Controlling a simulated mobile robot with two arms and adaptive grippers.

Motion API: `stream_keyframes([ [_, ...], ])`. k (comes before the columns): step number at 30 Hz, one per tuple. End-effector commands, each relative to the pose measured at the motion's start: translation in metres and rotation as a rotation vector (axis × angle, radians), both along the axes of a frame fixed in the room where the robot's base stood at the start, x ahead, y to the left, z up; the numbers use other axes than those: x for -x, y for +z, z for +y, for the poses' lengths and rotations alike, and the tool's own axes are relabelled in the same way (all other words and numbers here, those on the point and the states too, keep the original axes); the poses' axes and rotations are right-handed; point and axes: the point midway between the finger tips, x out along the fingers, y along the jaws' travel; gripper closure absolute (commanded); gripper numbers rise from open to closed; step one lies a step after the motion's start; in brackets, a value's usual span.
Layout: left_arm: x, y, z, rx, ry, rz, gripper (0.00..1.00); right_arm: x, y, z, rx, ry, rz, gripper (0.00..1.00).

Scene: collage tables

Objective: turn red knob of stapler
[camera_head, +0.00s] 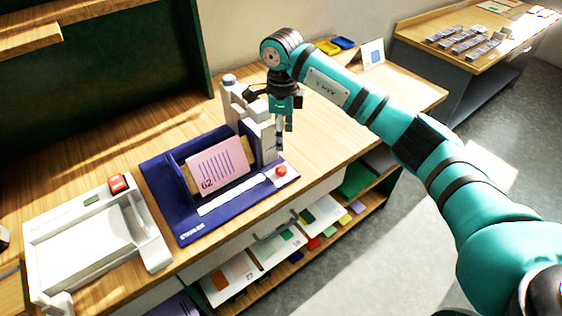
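The stapler (215,213) has a dark blue base and a grey-white upright post, and stands on the wooden table. A pink card (217,167) marked "62" with dark stripes leans on it. The red knob (281,171) sits on a pale plate at the base's right front corner. My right gripper (280,148) points down just above and behind the knob, beside the post, with a small apparent gap. Its fingers are small and overlap in this view, so their opening is unclear. My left gripper is out of view.
A white machine (152,244) with a red switch (118,183) stands to the left. Shelves below hold coloured cards. The tabletop right of the stapler is clear.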

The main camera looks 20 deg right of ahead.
Motion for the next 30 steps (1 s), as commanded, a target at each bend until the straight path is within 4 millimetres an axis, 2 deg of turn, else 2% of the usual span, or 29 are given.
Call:
stream_keyframes([
  [3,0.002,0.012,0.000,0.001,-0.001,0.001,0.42,0.001,-0.025,0.001,-0.002,0.000,0.007,0.45],
  [5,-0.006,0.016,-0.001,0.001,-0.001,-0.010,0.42,0.002,-0.038,0.001,-0.002,0.001,0.006,0.45],
  [10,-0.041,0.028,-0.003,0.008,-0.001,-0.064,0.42,0.001,-0.075,0.001,-0.003,0.000,0.005,0.45],
  [12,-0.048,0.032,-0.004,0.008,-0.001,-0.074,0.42,0.001,-0.088,0.001,-0.003,0.000,0.005,0.45],
  [15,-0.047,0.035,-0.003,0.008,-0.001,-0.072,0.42,0.001,-0.104,0.001,-0.003,0.000,0.003,0.45],
  [19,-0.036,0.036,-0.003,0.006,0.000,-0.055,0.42,0.000,-0.117,0.002,-0.004,0.000,0.001,0.45],
  [24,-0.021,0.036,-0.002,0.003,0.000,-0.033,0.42,0.000,-0.123,0.001,-0.003,0.001,0.000,0.45],
  [30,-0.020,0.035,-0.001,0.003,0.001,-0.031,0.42,0.000,-0.124,0.001,-0.003,0.001,0.000,0.45],
])
